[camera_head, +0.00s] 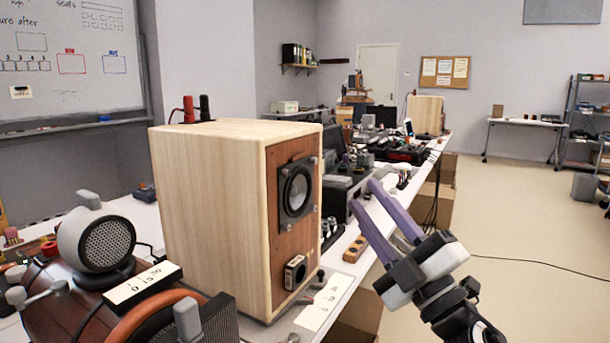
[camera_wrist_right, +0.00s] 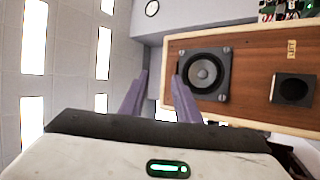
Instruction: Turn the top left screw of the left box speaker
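The near box speaker (camera_head: 210,200) is a pale wooden box on the bench, with a brown front panel facing right. A square black driver (camera_head: 297,188) sits high on the panel, with small pale screws at its corners. In the right wrist view the driver (camera_wrist_right: 205,74) appears sideways, with a "LEFT" label (camera_wrist_right: 292,48) and a port (camera_wrist_right: 293,90) to its right. My right gripper (camera_head: 362,193) is open and empty, in front of the panel to its right. My left gripper is out of view.
A round grey speaker (camera_head: 103,243) and a wooden cabinet with an orange ring (camera_head: 150,318) crowd the lower left. A second pale box (camera_head: 425,115) stands far along the cluttered bench. Open floor (camera_head: 530,250) lies to the right.

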